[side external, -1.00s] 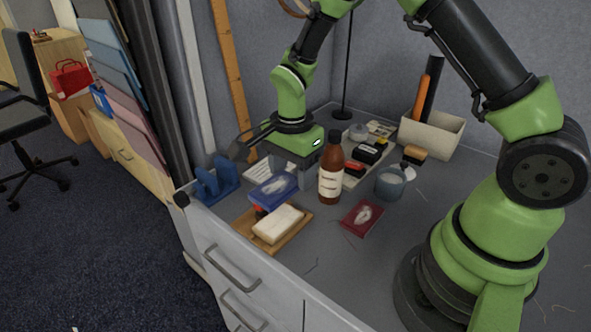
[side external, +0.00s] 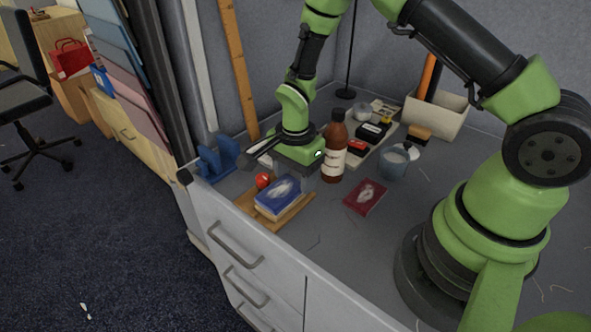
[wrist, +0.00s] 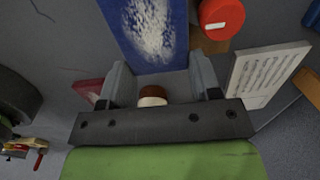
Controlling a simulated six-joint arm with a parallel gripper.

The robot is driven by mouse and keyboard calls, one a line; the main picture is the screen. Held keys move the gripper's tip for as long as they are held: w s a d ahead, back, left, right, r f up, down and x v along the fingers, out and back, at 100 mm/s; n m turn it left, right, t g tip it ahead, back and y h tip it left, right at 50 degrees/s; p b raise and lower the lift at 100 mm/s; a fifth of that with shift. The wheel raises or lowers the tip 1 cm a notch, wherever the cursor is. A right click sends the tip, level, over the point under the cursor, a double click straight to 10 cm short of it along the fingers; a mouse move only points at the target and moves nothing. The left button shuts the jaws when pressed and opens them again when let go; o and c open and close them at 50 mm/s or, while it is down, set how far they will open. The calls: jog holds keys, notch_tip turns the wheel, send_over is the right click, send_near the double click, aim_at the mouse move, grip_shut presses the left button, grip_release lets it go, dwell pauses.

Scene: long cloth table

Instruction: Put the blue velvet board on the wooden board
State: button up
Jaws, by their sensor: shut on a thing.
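The blue velvet board (side external: 279,192), with a pale feather-like mark, is held at its edge by my gripper (side external: 303,181). The fingers are shut on it, and the wrist view shows the blue board (wrist: 140,28) reaching out beyond the fingertips (wrist: 160,68). The wooden board (side external: 293,219) lies flat near the table's front edge, directly below the blue board. A pale block (side external: 270,214) on the wooden board is mostly covered by the blue board. I cannot tell whether the blue board touches the block.
A red round thing (side external: 263,180) stands at the wooden board's back left. A brown bottle (side external: 334,150) is close on the gripper's right. A dark red board (side external: 366,197), a glass jar (side external: 393,162) and a blue stand (side external: 217,158) are nearby.

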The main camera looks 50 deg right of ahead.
jog(key=shift+f, duration=0.3)
dwell(0.5)
jog(key=o, duration=1)
notch_tip(320, 180, up, 9)
jog(key=shift+r, duration=0.2)
jog(key=s+a+r+n+t+y, duration=0.15)
jog(key=s+r+n, duration=0.3)
jog(key=r, duration=0.45)
jog(key=s+d+r+n+t, duration=0.1)
jog(key=s+r+n+t, duration=0.3)
jog(key=r, duration=0.4)
jog(key=s+a+r+n+t, duration=0.1)
jog(key=s+r+n, duration=0.1)
jog(key=s+n, duration=0.3)
jog(key=s, duration=0.3)
jog(key=shift+s+a+r+t, duration=0.15)
jog(key=shift+s+r+t, duration=0.05)
jog(key=shift+r+t, duration=0.15)
